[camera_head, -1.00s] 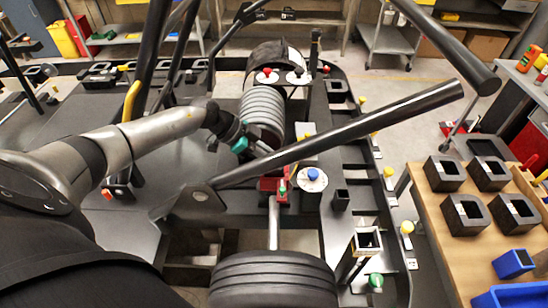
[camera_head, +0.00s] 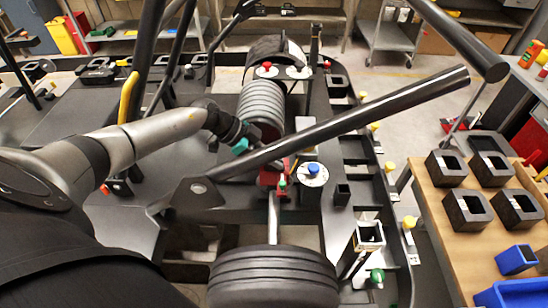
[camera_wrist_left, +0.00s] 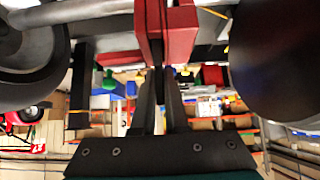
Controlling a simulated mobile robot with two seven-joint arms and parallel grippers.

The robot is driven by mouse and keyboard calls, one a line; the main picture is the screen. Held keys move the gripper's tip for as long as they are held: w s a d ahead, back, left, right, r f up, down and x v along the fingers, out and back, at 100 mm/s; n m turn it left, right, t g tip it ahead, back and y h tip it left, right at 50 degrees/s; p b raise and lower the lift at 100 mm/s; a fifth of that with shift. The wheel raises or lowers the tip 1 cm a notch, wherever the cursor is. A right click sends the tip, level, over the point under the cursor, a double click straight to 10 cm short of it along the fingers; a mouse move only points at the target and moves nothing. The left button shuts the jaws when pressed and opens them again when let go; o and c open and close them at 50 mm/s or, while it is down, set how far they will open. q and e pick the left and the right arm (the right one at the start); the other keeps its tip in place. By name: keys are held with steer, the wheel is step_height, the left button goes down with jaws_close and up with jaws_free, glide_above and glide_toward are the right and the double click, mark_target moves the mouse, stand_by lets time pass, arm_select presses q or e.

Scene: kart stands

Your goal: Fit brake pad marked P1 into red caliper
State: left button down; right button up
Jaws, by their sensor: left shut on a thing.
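The red caliper (camera_head: 270,179) sits near the middle of the kart in the head view, partly behind the slanted dark tube. In the left wrist view the red caliper (camera_wrist_left: 181,35) is at the top centre, with a narrow slot between its red sides. My left gripper (camera_wrist_left: 160,78) is shut on a thin dark piece at that slot. The piece is mostly hidden by the fingers and caliper, and no P1 mark can be read. How deep it sits in the slot cannot be told. In the head view the fingertips are hidden by the tube. My right gripper is not in view.
The dark tube (camera_head: 350,118) slants across the space above the caliper. A tyre (camera_head: 274,279) is in front of it and a ribbed grey cylinder (camera_head: 262,107) behind. A white disc with a blue knob (camera_head: 313,172) stands close to its right. A bench (camera_head: 432,214) holds several black blocks.

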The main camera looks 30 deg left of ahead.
arm_select(q)
steer(key=shift+f+b, duration=0.35)
steer(key=shift+f, duration=0.3)
steer(key=c, duration=0.9)
jaws_free()
steer(key=shift+f, duration=0.15)
steer(key=shift+o, duration=0.2)
steer(key=shift+s+d+f, duration=0.1)
steer(key=shift+s, duration=0.05)
steer(key=v, duration=0.8)
steer(key=shift+w, duration=0.25)
